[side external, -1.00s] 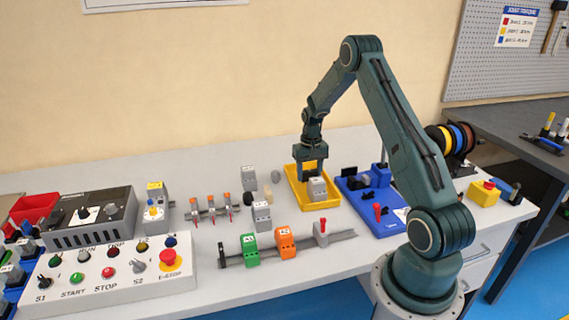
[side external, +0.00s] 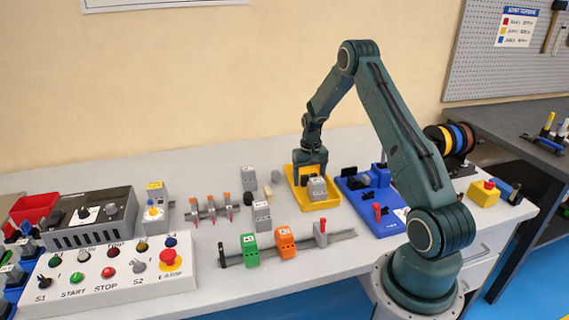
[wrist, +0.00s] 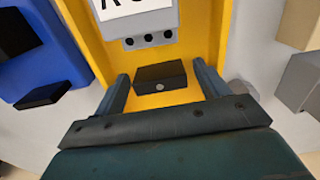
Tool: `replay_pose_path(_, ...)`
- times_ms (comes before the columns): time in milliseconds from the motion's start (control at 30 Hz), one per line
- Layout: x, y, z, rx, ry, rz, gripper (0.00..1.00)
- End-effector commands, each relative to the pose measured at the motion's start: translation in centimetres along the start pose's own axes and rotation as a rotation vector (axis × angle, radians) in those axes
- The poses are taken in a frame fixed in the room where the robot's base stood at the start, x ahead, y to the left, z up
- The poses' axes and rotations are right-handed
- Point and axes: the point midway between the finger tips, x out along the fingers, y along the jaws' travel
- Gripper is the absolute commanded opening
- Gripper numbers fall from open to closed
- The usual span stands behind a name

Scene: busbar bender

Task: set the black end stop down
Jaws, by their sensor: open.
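The black end stop (wrist: 161,77) is a small dark block with a light round dot on its front. In the wrist view it sits over the yellow tray's floor, between my two fingers. My gripper (wrist: 162,88) is open, one finger on each side of the block with a narrow gap at each. In the side view my gripper (side external: 311,174) is low in the yellow tray (side external: 330,206), and the end stop is hidden there behind the gripper and a grey block.
The labelled grey block (side external: 317,188) stands in the tray close to my gripper; it also shows in the wrist view (wrist: 140,22). A blue fixture (side external: 388,226) is right of the tray. A rail with green (side external: 249,249) and orange (side external: 285,242) blocks lies in front.

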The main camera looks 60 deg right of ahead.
Motion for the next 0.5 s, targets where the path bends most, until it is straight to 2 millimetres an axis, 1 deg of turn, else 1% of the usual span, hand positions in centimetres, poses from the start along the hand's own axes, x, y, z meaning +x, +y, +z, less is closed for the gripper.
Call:
replay_pose_path(167, -0.4, 0.0, 0.0, 0.0, 0.001, 0.0, 0.74)
replay_pose_path(267, -1.0, 0.0, 0.0, 0.0, 0.001, 0.0, 0.74)
replay_pose_path(367, -1.9, 0.0, -0.1, 0.0, 0.003, 0.0, 0.74)
replay_pose_path(500, -3.8, 0.0, -0.1, 0.0, 0.004, -0.001, 0.74)
